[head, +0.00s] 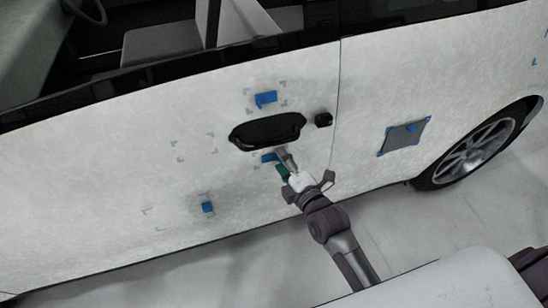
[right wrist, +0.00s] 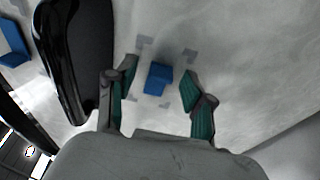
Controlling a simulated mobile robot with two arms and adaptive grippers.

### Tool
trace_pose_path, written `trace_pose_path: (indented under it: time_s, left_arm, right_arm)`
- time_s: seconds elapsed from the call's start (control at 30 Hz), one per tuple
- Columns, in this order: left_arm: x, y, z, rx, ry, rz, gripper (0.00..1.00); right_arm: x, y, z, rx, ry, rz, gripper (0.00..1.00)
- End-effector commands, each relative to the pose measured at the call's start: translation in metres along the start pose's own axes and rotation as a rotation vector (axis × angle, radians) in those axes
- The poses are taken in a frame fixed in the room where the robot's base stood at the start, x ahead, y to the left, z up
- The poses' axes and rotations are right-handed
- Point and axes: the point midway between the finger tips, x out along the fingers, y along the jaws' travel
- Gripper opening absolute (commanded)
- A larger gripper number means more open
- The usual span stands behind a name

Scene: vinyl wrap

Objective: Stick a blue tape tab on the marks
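My right gripper (head: 281,161) is at the white car door just below the black handle. In the right wrist view its green-padded fingers (right wrist: 158,84) are spread, with a blue tape tab (right wrist: 158,78) between them and a gap on each side. That tab sits among grey corner marks (right wrist: 145,42) and also shows in the head view (head: 268,157). Another blue tab (head: 266,99) is above the handle inside corner marks. A third tab (head: 208,207) is at the lower left among marks. Bare corner marks (head: 178,151) are to the left. My left gripper is out of view.
The black door handle (head: 267,132) stands out close to my right gripper, with a small black block (head: 323,120) beside it. A grey square (head: 404,138) with blue tabs at its edges is on the rear panel, near the wheel (head: 480,150).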

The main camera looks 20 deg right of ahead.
Motion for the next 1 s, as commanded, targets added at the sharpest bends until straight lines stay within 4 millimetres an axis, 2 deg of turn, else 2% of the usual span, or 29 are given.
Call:
trace_pose_path:
  time_s: [0.23, 0.37, 0.8, 1.0]
  left_arm:
    - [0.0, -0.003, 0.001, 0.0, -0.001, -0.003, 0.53]
    - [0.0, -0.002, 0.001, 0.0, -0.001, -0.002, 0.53]
    - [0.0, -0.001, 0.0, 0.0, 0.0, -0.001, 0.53]
    - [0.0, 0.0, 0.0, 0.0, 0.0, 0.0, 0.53]
  right_arm:
    - [-0.002, -0.001, 0.0, 0.0, 0.0, -0.002, 0.53]
    - [-0.013, -0.002, 0.0, 0.0, 0.0, -0.003, 0.53]
    - [-0.1, -0.002, -0.001, 0.0, 0.001, -0.004, 0.53]
    - [-0.118, -0.001, 0.0, 0.0, 0.0, -0.001, 0.53]
